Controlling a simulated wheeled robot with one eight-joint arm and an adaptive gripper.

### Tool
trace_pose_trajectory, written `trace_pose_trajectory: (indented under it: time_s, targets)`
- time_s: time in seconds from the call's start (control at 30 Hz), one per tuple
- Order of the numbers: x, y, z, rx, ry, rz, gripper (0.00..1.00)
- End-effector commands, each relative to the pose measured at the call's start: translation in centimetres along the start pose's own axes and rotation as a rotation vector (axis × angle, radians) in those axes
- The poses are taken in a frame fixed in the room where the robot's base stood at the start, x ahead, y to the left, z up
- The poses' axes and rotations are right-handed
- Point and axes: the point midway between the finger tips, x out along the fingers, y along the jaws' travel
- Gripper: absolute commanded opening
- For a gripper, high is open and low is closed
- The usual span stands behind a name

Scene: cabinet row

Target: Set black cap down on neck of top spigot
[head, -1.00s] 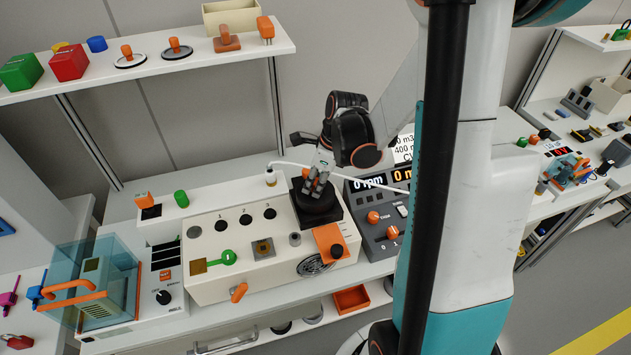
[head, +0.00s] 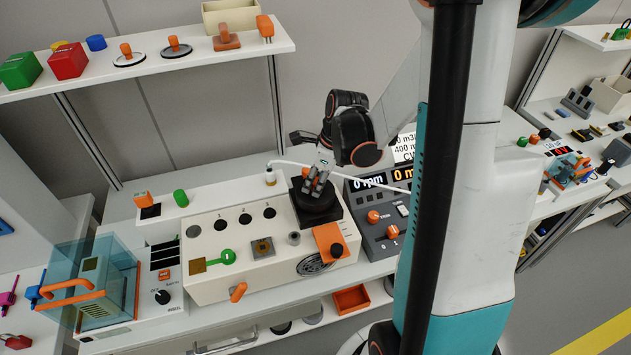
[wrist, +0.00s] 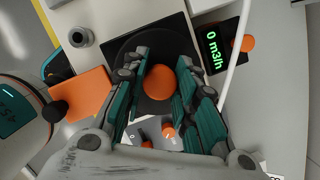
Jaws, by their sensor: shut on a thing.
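The black cap (head: 309,205) is a round dark disc with an orange knob, over a black square block on the right part of a cream machine box. In the wrist view the cap (wrist: 128,54) shows as a wide disc with its orange knob (wrist: 158,82) between the fingers. My gripper (head: 316,187) is shut on the cap's knob from above; its fingers also show in the wrist view (wrist: 160,90). The neck of the top spigot is hidden, apparently beneath the cap. I cannot tell whether the cap touches it.
The cream box (head: 213,281) carries a short grey spigot (head: 294,238), an orange plate (head: 327,240) and a green knob (head: 228,256). A dark control panel (head: 380,245) stands close on the right. A white cable (head: 335,178) runs behind my gripper. A shelf (head: 150,72) is at upper left.

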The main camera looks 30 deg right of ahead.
Motion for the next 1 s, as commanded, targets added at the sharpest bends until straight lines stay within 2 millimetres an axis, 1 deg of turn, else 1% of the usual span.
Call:
trace_pose_trajectory:
  time_s: [0.03, 0.4, 0.43, 0.47, 0.5, 0.53, 0.87, 1.0]
  targets:
    - [0.25, 0.10, -0.14, 0.000, 0.002, 0.001, 0.00]
    - [0.37, 0.21, -0.27, -0.001, 0.005, 0.003, 0.00]
    - [0.38, 0.22, -0.28, -0.001, 0.005, 0.003, 0.29]
    - [0.39, 0.23, -0.29, -0.001, 0.005, 0.004, 0.35]
    - [0.39, 0.23, -0.30, -0.001, 0.006, 0.004, 0.45]
    - [0.39, 0.23, -0.31, -0.001, 0.006, 0.004, 0.50]
    - [0.28, 0.12, -0.20, 0.000, 0.003, 0.002, 0.50]
    - [-0.11, 0.10, -0.17, 0.000, 0.003, 0.002, 0.50]
